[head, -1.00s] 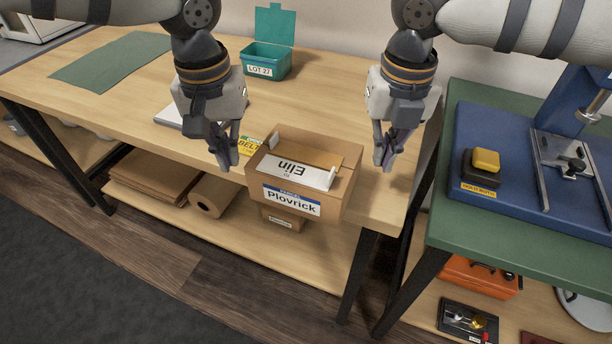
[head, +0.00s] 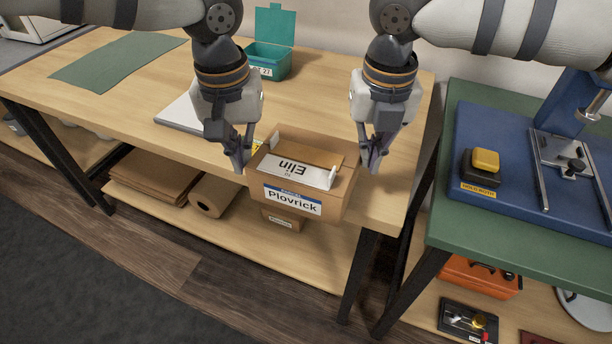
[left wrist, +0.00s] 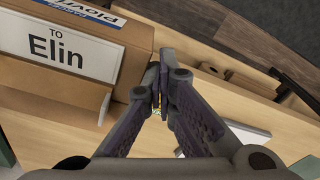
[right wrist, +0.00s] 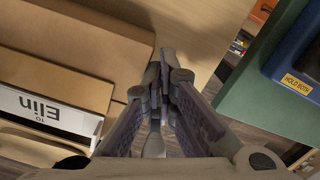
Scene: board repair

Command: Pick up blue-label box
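The cardboard box (head: 327,207) with the blue-topped "Plovrick" label (head: 292,199) sits at the table's front edge, with a white "Elin" card on top. The box also shows in the left wrist view (left wrist: 60,86) and the right wrist view (right wrist: 62,75). My left gripper (head: 239,168) is beside its left side, fingers together and pointing down. My right gripper (head: 371,163) is beside its right side, fingers also together. Nothing shows between either pair of fingertips. Both are very close to the box walls; I cannot tell whether they touch.
A teal open-lidded bin (head: 268,62) stands at the back of the wooden table (head: 100,92). A green mat (head: 115,60) lies far left. A smaller box (head: 281,219) and a brown roll (head: 212,195) are on the shelf below. A green bench (head: 470,222) with a blue press stands right.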

